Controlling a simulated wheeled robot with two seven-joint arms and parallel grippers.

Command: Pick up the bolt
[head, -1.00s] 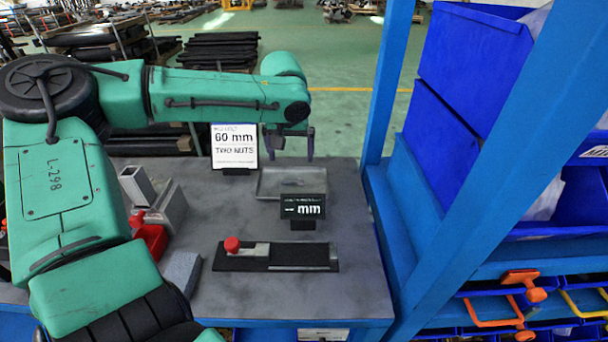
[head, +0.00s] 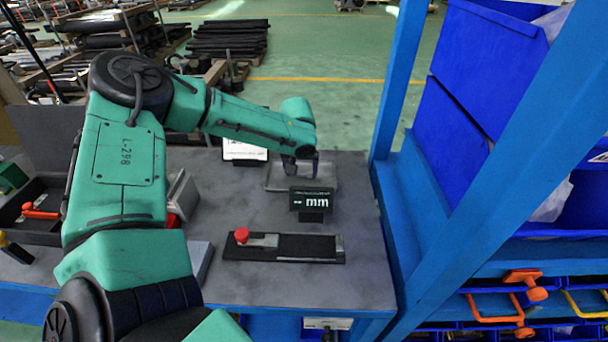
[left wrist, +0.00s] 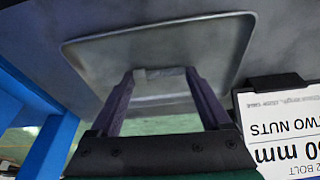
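My left gripper (head: 302,174) points down over the shallow grey metal tray (head: 345,180) at the back of the bench. In the left wrist view its two dark fingers (left wrist: 160,74) are spread wide apart over the tray (left wrist: 230,50). A small grey piece, which looks like the bolt (left wrist: 155,73), lies across the gap at the fingertips. I cannot tell whether the fingers touch it. In the head view the bolt is hidden by the gripper and the display. My right gripper is out of view.
A small black display (head: 312,199) reading "mm" stands just in front of the tray. A white sign (head: 244,150) stands to its left. A black fixture with a red knob (head: 242,236) lies nearer. Blue rack posts (head: 392,90) rise at right.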

